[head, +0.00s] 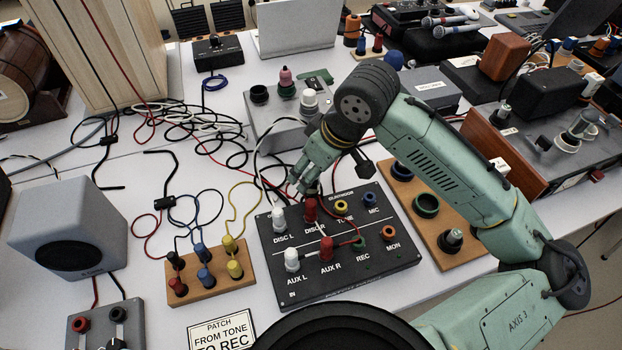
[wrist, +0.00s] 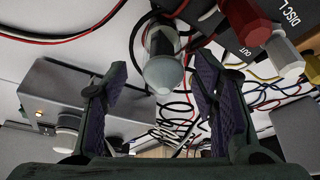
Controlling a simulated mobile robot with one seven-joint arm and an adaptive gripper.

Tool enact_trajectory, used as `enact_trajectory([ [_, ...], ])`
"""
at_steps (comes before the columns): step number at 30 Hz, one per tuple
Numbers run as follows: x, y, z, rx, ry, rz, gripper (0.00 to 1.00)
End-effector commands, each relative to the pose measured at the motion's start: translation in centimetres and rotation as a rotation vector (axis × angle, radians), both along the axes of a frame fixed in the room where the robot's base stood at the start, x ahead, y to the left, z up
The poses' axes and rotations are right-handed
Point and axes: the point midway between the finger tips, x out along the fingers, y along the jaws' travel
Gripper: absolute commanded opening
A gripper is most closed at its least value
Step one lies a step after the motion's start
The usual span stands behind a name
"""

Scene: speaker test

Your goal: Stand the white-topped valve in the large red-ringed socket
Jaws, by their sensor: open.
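My gripper (head: 307,182) is open, low over the back edge of the black patch panel in the head view. In the wrist view, a valve with a dark glassy body and a pale, whitish top (wrist: 163,72) shows between the spread fingers of my gripper (wrist: 158,100), with space on both sides. My gripper hides that spot in the head view. Another white-topped piece (head: 308,99) stands on the grey box. The wooden socket board (head: 437,244) has blue-ringed and green-ringed sockets; I cannot make out a red ring there.
The black patch panel (head: 350,275) carries red and white plugs below my gripper. Loose cables (head: 215,125) spread behind it. The grey box (head: 268,128) stands behind my gripper. A small wooden jack block (head: 210,276) and a grey speaker (head: 75,225) are at left.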

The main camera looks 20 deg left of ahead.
Motion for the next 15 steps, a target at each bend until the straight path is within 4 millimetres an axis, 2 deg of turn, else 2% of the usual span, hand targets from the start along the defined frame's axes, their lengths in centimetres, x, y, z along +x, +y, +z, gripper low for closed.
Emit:
enact_trajectory([
  [8,0.3,1.5,-3.4,0.001,0.001,-0.001,0.54],
  [15,0.4,1.7,-3.8,0.001,0.0,0.0,0.54],
])
